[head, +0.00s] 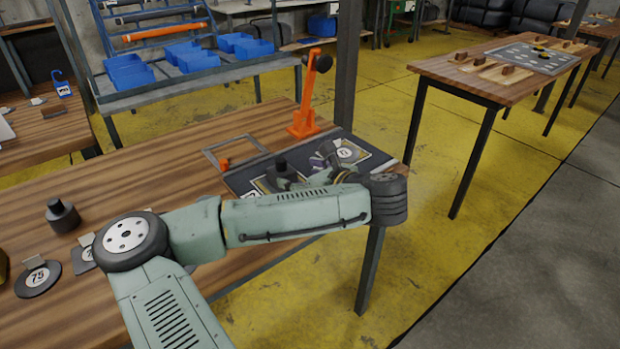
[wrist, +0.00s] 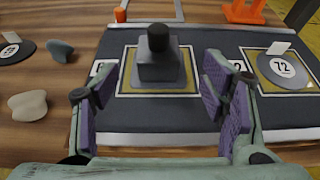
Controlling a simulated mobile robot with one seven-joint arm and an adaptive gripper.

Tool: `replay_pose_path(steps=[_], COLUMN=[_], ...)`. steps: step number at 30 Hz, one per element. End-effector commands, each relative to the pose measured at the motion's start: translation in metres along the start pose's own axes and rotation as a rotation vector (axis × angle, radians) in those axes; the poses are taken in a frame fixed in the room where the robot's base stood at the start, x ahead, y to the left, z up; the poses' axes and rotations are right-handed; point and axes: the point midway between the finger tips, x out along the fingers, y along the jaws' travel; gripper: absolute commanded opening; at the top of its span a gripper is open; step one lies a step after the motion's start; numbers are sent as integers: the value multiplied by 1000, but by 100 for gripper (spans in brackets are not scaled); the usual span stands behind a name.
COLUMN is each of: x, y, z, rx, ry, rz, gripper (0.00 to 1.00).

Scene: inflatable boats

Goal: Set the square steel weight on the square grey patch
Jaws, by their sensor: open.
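The square steel weight (wrist: 158,66), a dark block with a round black knob, stands upright in the wrist view. It is on the left patch (wrist: 190,88) of the dark mat, inside a pale square outline; its base hides most of the patch. The weight also shows in the head view (head: 281,175), partly behind my arm. My gripper (wrist: 160,92) is open, with purple-padded fingers. The weight is seen between and beyond the fingers, with nothing held. In the head view my gripper (head: 335,160) is partly hidden by my wrist.
A round disc marked 72 (wrist: 283,68) lies on the mat's right patch. An orange stand (head: 304,118) rises behind the mat. A grey frame (head: 232,148) lies left of it. A dark knobbed weight (head: 62,216) and a 75 disc (head: 38,279) are far left.

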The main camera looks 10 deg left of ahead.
Motion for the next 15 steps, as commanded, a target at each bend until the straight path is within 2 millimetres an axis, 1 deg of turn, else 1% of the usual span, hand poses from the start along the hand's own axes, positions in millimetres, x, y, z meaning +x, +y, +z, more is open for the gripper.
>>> replay_pose_path(steps=[1,9,15], x=[-6,-28,-35], y=[0,1,1], z=[4,0,0], rx=[5,2,0], ry=[-7,-2,0], rz=[-1,2,4], gripper=[66,66,66])
